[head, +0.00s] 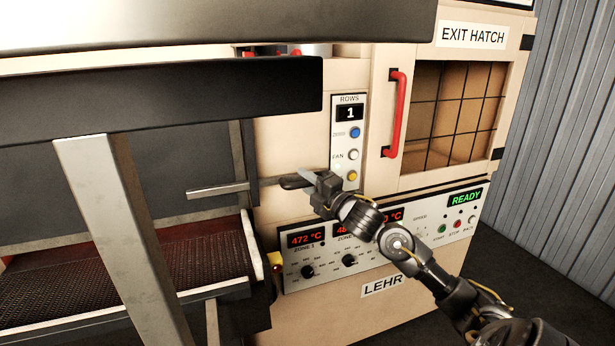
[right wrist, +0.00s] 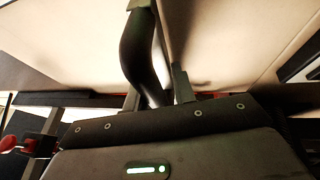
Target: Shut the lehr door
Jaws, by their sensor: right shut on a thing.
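The lehr is a beige cabinet (head: 400,290) labelled LEHR, with a dark panel (head: 150,165) above a mesh belt at its left side. I cannot tell for sure whether this panel is the lehr door. A flat metal bar (head: 217,190) runs from in front of the panel to a dark handle (head: 288,183) by the cabinet front. My right gripper (head: 306,178) is shut on this handle. In the right wrist view the dark curved handle (right wrist: 141,50) runs down between the fingers (right wrist: 158,98). My left gripper is not in view.
The mesh belt (head: 110,275) lies at lower left. A slanted metal post (head: 130,235) and dark beams (head: 150,100) stand in front of it. The exit hatch (head: 450,115) with a red handle (head: 397,110) is at upper right. Control panels with buttons and knobs (head: 349,260) surround my right gripper.

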